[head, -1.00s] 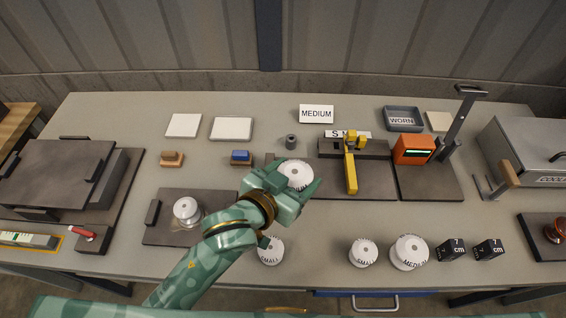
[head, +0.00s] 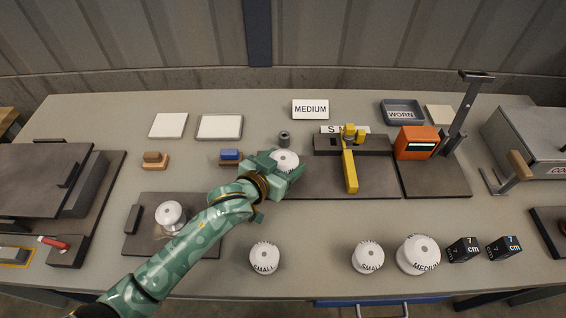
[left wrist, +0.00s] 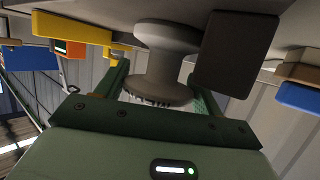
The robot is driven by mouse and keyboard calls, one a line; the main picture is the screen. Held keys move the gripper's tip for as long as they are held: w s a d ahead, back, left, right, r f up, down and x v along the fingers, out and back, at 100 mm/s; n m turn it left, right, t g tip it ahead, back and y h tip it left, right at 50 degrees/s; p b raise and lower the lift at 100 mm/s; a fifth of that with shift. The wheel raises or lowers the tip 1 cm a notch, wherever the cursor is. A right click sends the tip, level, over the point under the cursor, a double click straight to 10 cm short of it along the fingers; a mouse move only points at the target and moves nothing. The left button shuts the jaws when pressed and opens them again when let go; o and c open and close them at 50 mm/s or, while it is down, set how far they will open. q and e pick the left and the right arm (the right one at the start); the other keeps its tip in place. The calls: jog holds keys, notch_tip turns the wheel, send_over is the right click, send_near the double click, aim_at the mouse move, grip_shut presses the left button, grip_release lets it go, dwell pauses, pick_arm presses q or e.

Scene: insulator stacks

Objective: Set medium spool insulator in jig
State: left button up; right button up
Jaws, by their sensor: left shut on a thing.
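My left gripper (head: 281,168) is shut on a white spool insulator (head: 285,160), held at the left end of a long dark base plate (head: 310,185). A yellow clamp arm (head: 350,172) stands on the long plate before a partly covered sign beginning with S. A smaller dark plate (head: 145,240) at left carries another white spool (head: 170,214). I cannot tell which fixture is the jig. My right gripper is not in view.
Front spools read SMALL (head: 264,257), SMALL (head: 368,256) and MEDIUM (head: 418,254). Two black gauge blocks (head: 463,250) are beside them. An orange meter (head: 415,142) and WORN tray (head: 401,105) are at right.

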pick_arm(q)
jog(key=shift+r, duration=0.1)
jog(key=o, duration=1.3)
jog(key=shift+c, duration=0.2)
jog(key=shift+s+r, duration=0.1)
jog(key=shift+s, duration=0.05)
jog(key=p+v, duration=0.3)
jog(key=v, duration=0.8)
jog(key=shift+s+a+p, duration=0.25)
jog(key=shift+s+p, duration=0.05)
jog(key=shift+r, duration=0.1)
